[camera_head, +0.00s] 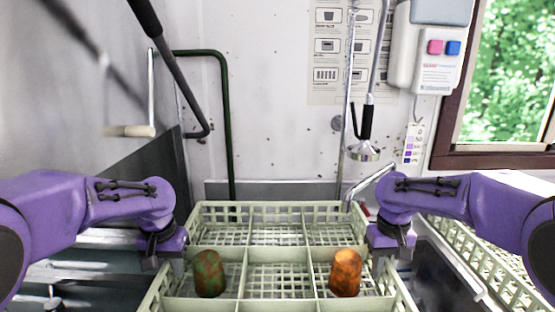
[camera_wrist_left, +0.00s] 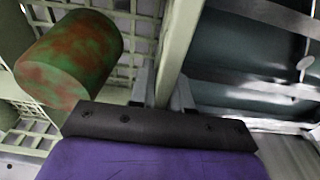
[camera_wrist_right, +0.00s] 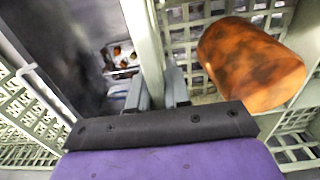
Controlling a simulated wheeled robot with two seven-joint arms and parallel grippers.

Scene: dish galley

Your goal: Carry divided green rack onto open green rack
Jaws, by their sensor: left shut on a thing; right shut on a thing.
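The divided green rack (camera_head: 278,254) is a pale green lattice crate with several compartments, in the middle of the head view. A mottled green-brown cup (camera_head: 209,274) is in a left compartment and a mottled orange cup (camera_head: 345,272) in a right one. My left gripper (camera_head: 176,264) is shut on the rack's left wall, and my right gripper (camera_head: 382,258) on its right wall. Both wrist views show the fingers over a wall, with a cup beside. Another pale green rack (camera_head: 492,262), likely the open one, is at the right, partly hidden by my right arm.
A dark basin area (camera_head: 440,270) lies between the two racks. Metal surfaces (camera_head: 95,264) are at the left. A hanging spray head (camera_head: 362,150) and a metal spout (camera_head: 370,184) are behind the rack's right side, near my right arm.

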